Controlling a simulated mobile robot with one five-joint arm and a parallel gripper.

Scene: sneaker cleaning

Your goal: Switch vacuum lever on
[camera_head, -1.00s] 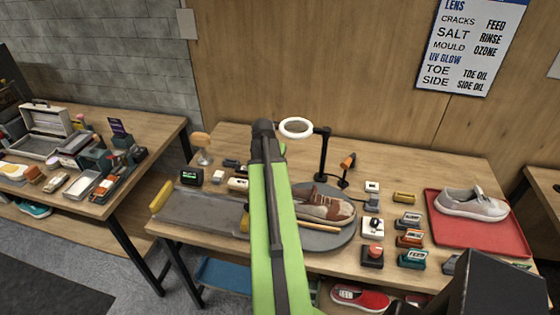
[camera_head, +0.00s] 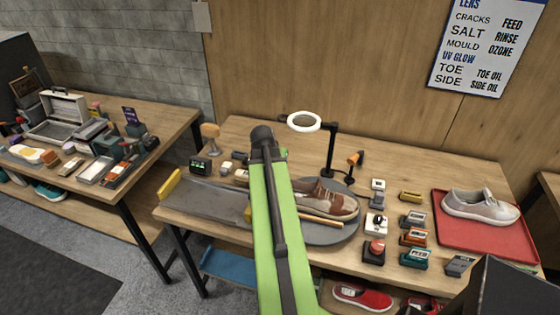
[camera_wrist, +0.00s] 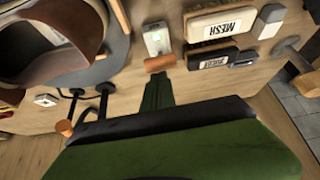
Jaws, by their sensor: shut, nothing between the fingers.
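In the wrist view, a small white box (camera_wrist: 157,38) with a brown-orange cylindrical handle (camera_wrist: 160,63) stands on the table; it may be the vacuum lever, but no label on it is readable. My gripper (camera_wrist: 158,90) is shut and empty, its green fingers pointing at the handle from just below it in the picture. I cannot tell whether they touch. In the head view my green arm covers this spot. A white box with a black knob (camera_head: 377,222) stands right of the turntable, above a red-button box (camera_head: 374,251).
A brown shoe (camera_head: 330,201) lies on the grey turntable (camera_head: 345,229). A ring lamp (camera_head: 304,121) and an orange-tipped stand (camera_head: 355,158) rise behind it. Brushes labelled MESH (camera_wrist: 218,24) and another below lie beside the white box. A grey sneaker (camera_head: 480,205) sits on a red tray (camera_head: 460,237).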

